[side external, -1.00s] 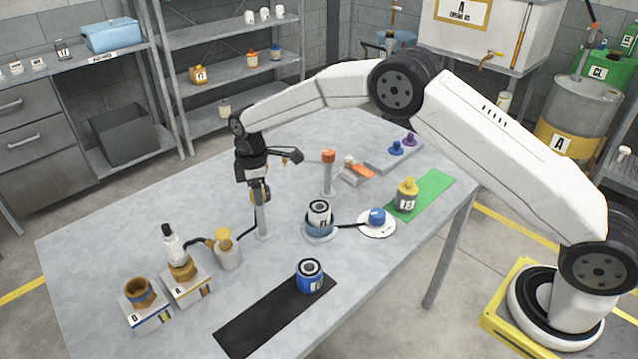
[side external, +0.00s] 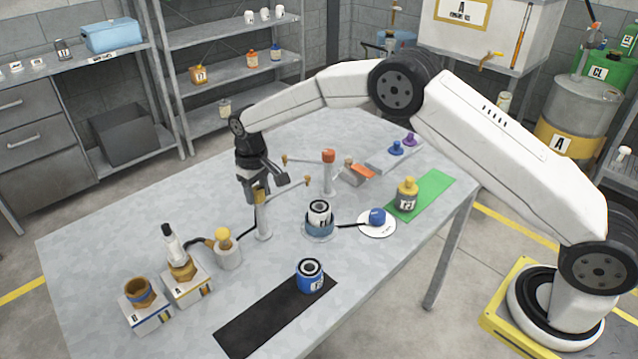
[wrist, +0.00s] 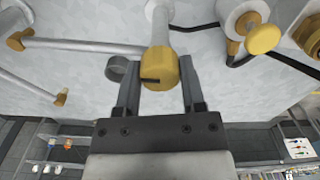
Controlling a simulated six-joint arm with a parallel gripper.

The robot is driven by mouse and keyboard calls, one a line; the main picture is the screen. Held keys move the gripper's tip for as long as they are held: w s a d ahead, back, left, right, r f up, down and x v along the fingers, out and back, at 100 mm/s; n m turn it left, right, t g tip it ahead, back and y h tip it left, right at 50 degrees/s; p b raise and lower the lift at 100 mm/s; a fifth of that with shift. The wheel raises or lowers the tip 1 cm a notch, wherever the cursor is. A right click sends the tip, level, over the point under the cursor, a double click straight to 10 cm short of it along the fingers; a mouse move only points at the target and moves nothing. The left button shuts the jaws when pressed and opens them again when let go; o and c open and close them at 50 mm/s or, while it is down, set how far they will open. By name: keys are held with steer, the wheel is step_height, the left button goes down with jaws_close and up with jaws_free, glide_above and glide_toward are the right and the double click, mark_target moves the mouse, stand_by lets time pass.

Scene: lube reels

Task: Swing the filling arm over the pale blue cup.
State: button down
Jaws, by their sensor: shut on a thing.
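The filling arm (side external: 288,187) is a thin pale rod with a brass tip, on a grey post (side external: 263,222) with a yellow knob at its top. In the wrist view the knob (wrist: 160,70) sits between the two fingers of my gripper (wrist: 158,90), which is shut on it. The rod runs left from it to its brass tip (wrist: 15,40). In the side view my gripper (side external: 258,192) is at the post's top. The pale blue cup (side external: 319,228) appears to be the one holding a white, black-topped container, right of the post. The tip shows slightly left of and above it; exact alignment is unclear.
A second post with an orange cap (side external: 328,157) and its own rod stands behind. The table's left back is clear.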

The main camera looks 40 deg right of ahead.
steer(key=m, duration=0.6)
stand_by(0.4)
steer(key=shift+c, duration=1)
jaws_free()
steer(key=shift+r, duration=0.1)
steer(key=shift+r, duration=3.85)
